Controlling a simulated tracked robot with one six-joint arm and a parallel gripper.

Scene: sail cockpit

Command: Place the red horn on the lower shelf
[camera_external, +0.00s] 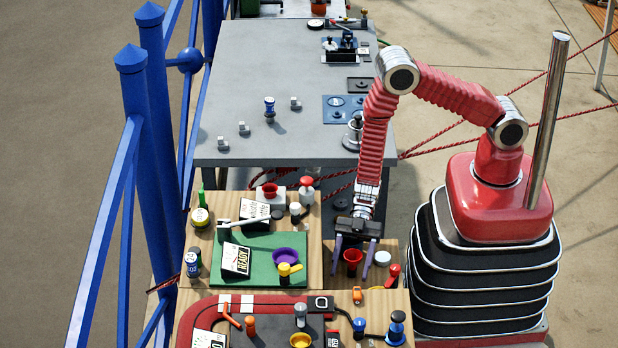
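A red flared piece (352,256), which looks like the red horn, stands upright at the small wooden shelf (346,281) on the right. This looks like the lower shelf. My gripper (352,266) points down over it with two purple fingers spread, one on each side. Gaps show between the fingers and the red piece. I cannot tell whether its base touches the wood. A similar red cup (270,189) sits on a white block at the upper left. A white canister with a red top (306,190) stands nearby.
A white round lid (382,258) and a red-handled item (393,275) lie close to the right finger. A green mat (263,270) with a purple bowl (286,257) lies left. The grey table (240,90) behind has wide free areas.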

